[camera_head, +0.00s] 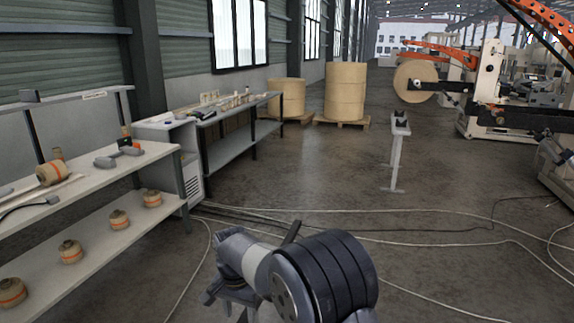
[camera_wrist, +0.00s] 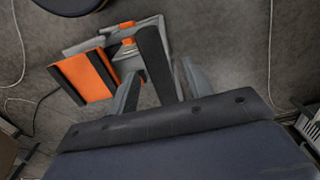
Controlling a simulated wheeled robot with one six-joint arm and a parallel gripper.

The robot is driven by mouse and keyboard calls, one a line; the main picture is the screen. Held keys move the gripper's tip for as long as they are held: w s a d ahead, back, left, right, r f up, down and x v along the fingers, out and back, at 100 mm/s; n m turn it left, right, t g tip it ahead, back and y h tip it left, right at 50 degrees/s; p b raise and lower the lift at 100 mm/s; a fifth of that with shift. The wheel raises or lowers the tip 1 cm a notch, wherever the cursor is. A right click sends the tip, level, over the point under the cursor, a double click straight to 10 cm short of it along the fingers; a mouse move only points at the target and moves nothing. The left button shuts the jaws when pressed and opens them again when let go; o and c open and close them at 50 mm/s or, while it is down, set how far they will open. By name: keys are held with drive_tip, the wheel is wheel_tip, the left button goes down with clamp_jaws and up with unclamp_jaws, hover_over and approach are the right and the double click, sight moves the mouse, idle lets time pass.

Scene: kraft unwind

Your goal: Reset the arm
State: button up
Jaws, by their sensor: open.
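My arm is in the lower middle of the head view, folded low in front of my body over the floor. My gripper (camera_wrist: 160,68) shows in the wrist view with its two grey fingers apart. Nothing is held between the fingers. A black bar and an orange panel with black edges lie beyond the fingers; they look like parts of my own body. In the head view my arm's joints hide most of the gripper, and I cannot make out its fingers there.
A white shelf (camera_head: 120,180) with several tape rolls stands at the left, a workbench (camera_head: 235,106) behind it. Large kraft rolls (camera_head: 345,92) stand on a pallet at the back. A grey stand (camera_head: 396,155) is right of centre. Cables (camera_head: 440,238) cross the otherwise open floor.

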sight(246, 320)
wheel_tip(246, 320, down, 3)
drive_tip(key=shift+r, duration=0.15)
drive_tip(key=shift+s+d, duration=0.25)
drive_tip(key=shift+d, duration=0.55)
drive_tip(key=shift+r, duration=0.1)
